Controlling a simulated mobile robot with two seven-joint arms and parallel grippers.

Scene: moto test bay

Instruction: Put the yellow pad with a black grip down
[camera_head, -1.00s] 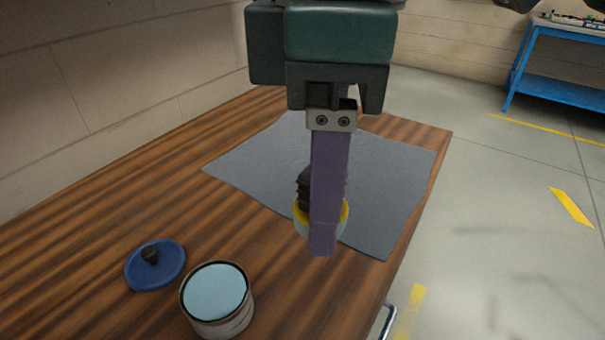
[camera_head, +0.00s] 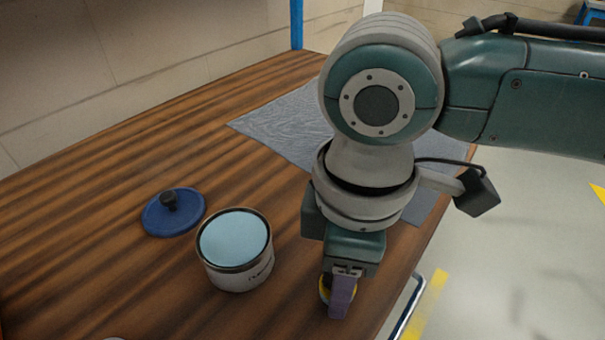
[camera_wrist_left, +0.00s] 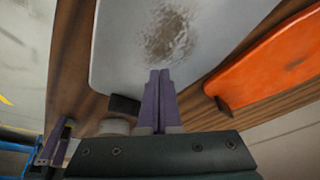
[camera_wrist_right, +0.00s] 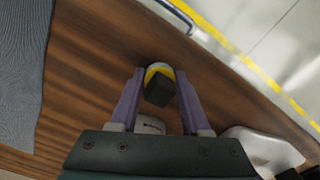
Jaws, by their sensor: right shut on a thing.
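My right gripper (camera_head: 340,308) points down over the front right part of the wooden bench, beside the tin. It is shut on the yellow pad with a black grip (camera_head: 324,289), which is mostly hidden behind a purple finger in the head view. In the right wrist view the black grip (camera_wrist_right: 159,93) sits between the fingers, with the yellow rim beyond it. I cannot tell whether the pad touches the wood. My left gripper (camera_wrist_left: 160,85) is out of the head view; in its wrist view its fingers are together with nothing between them.
An open tin of light blue content (camera_head: 234,240) stands left of my right gripper. A blue lid with a black knob (camera_head: 172,213) lies behind it. A grey mat (camera_head: 285,125) lies farther back. Bare wood (camera_head: 90,180) is free at left. An orange panel (camera_wrist_left: 265,70) shows in the left wrist view.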

